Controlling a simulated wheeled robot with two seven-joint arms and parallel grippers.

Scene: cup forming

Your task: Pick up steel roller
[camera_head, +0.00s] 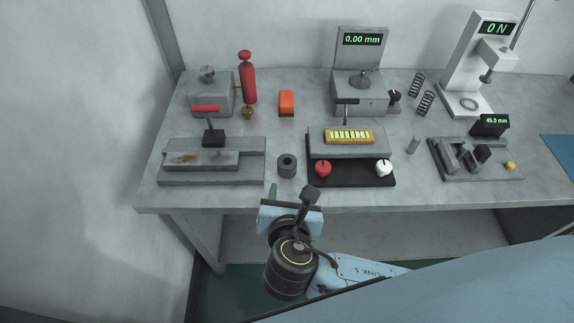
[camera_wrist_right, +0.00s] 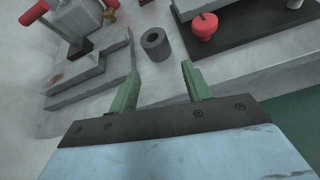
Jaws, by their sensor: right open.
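The steel roller appears to be a short dark grey cylinder with a hole through it. It stands upright on the bench in the head view (camera_head: 287,168), between the grey stepped block and the black mat. It also shows in the wrist view (camera_wrist_right: 156,45), just beyond my fingertips and roughly centred between them. My right gripper (camera_head: 290,193) is at the bench's front edge, short of the roller. In the wrist view its two green fingers (camera_wrist_right: 160,72) are spread apart with nothing between them. My left gripper is not in view.
The grey stepped block (camera_head: 178,178) is left of the roller. The black mat (camera_head: 350,178) with red and white knobs is close on its right. An orange block (camera_head: 286,103) and red cylinder (camera_head: 248,82) stand behind.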

